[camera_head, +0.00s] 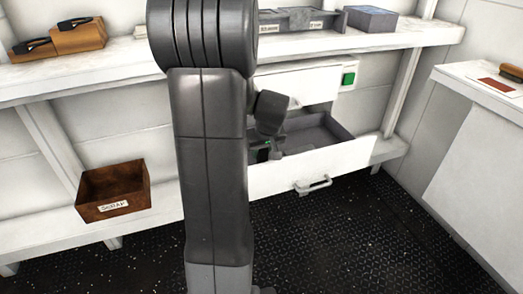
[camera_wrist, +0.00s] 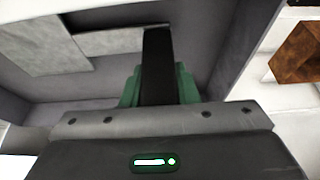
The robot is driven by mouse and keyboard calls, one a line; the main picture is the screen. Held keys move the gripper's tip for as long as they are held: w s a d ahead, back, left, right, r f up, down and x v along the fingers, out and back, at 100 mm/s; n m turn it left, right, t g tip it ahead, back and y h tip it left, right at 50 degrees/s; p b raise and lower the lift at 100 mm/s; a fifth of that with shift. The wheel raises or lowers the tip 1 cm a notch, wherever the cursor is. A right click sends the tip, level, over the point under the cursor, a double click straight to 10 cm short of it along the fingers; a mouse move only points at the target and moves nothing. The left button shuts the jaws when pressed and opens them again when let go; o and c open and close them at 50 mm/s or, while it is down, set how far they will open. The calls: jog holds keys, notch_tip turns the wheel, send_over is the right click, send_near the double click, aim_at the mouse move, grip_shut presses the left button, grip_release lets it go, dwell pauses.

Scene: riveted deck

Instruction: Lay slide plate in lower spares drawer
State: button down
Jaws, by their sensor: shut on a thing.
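The lower spares drawer (camera_head: 315,168) is pulled out, with a white front, a bar handle and a grey inside. My gripper (camera_head: 275,150) is down at the left part of the drawer opening, partly behind my arm in the head view. In the wrist view, one dark finger (camera_wrist: 157,55) points into the grey drawer interior (camera_wrist: 215,45). A green piece, which I take to be the slide plate (camera_wrist: 187,86), shows on both sides of that finger, and my gripper is shut on it. Most of the piece is hidden. I cannot tell whether it touches the drawer floor.
A rusty scrap box (camera_head: 113,191) stands on the low shelf at left. The shelf above holds a grey tray (camera_head: 300,19), a blue-grey box (camera_head: 371,19) and wooden blocks (camera_head: 78,36). A white counter (camera_head: 490,85) stands at right.

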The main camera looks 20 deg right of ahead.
jog(key=shift+f+b, duration=0.5)
jog(key=shift+f, duration=0.05)
jog(key=c, duration=1)
grip_release()
jog(key=shift+c, duration=0.2)
jog(key=p+v, duration=0.3)
jog(key=v, duration=1)
jog(key=shift+r, duration=0.35)
jog(key=b+x, duration=0.3)
jog(key=x, duration=1)
jog(key=shift+s+f, duration=0.1)
jog(key=shift+f, duration=0.15)
jog(key=shift+r+p, duration=0.25)
jog(key=shift+p, duration=0.1)
jog(key=shift+f, duration=0.2)
